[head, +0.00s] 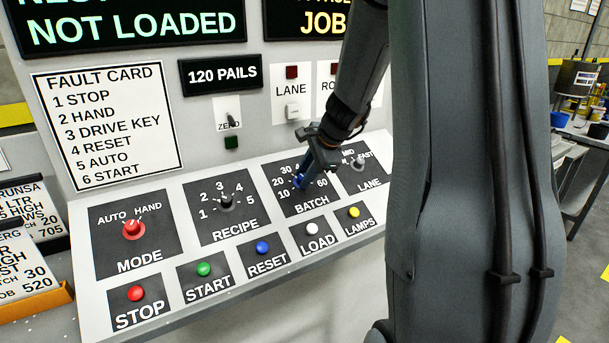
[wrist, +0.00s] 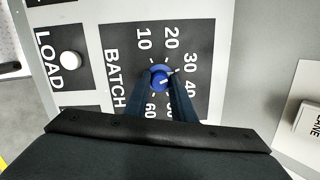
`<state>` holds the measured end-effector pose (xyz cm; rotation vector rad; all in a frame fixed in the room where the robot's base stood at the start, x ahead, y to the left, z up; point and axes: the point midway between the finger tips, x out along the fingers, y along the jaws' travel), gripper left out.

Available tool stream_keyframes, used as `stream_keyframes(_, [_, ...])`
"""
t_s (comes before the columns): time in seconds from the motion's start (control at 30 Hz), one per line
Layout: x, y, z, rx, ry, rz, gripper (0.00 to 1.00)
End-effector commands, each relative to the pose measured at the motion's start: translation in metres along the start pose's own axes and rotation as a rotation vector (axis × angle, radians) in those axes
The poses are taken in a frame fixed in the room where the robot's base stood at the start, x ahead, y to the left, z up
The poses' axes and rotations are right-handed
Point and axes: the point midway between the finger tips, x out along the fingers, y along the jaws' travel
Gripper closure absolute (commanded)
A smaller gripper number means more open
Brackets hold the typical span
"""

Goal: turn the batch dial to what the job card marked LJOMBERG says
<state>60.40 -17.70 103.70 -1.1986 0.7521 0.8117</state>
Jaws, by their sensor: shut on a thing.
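The batch dial (head: 298,182) is a blue knob on the sloping panel, with a scale running from 10 to 60. It also shows in the wrist view (wrist: 160,76), where its white mark points roughly toward the 30 side; the exact setting is hard to tell. My gripper (head: 302,180) is shut on the dial, a finger on each side of it. A job card (head: 25,275) at the left edge is cut off; its heading seems to end in ERG, and 30 and 520 are readable. Another card (head: 38,212) behind it ends in RUNSA and shows 705.
The recipe dial (head: 226,201) and red mode switch (head: 133,229) are left of the batch dial; the lane dial (head: 357,163) is right. Buttons line the front, including load (head: 312,229) and reset (head: 263,247). A fault card (head: 108,127) hangs above.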

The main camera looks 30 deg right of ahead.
Motion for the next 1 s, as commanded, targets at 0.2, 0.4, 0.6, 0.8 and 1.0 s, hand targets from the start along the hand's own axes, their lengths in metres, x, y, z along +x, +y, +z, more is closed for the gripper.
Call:
stream_keyframes(0.2, [0.0,0.0,-0.001,0.002,0.001,-0.001,0.99])
stream_keyframes(0.4, [0.0,0.0,0.0,0.001,0.001,-0.001,0.67])
stream_keyframes(0.6, [0.0,0.0,0.0,0.001,0.0,-0.001,0.58])
stream_keyframes(0.8, [-0.003,-0.001,0.0,0.0,0.0,-0.001,0.58])
stream_keyframes(1.0, [-0.027,-0.001,0.0,-0.001,0.002,-0.005,0.58])
